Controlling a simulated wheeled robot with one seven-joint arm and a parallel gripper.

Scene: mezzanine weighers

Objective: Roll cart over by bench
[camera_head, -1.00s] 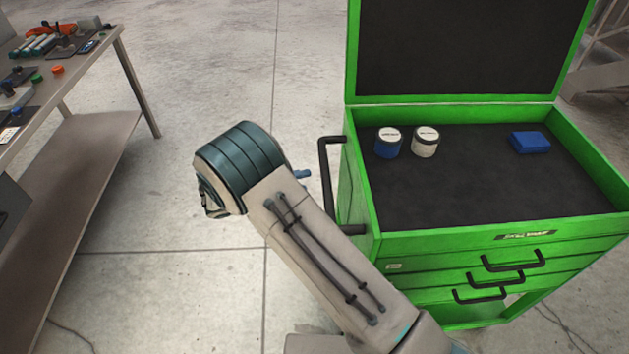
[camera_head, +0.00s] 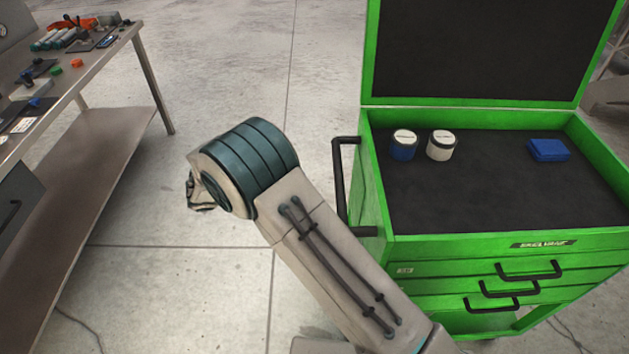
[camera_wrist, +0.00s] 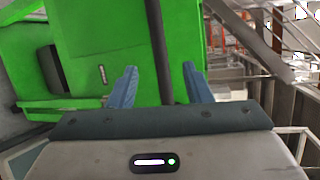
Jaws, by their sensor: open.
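The green cart (camera_head: 381,268) stands at the right in the head view, its lid up and its drawers facing me. A black push handle (camera_head: 340,185) is on its left side. The bench (camera_head: 105,185) is at the left, with open floor between it and the cart. In the wrist view my gripper (camera_wrist: 160,85) is open, its two blue fingers apart. The dark bar of the handle (camera_wrist: 160,50) runs between or just beyond the fingers; I cannot tell how deep. The cart's green side (camera_wrist: 85,45) fills the wrist view's left. In the head view my arm hides the fingers.
On the cart's top lie a blue jar (camera_head: 403,147), a white jar (camera_head: 441,147) and a blue box (camera_head: 548,150). Small tools and parts lie on the bench top. Bare concrete floor (camera_head: 225,65) is clear behind my arm. Railings (camera_wrist: 285,95) show in the wrist view.

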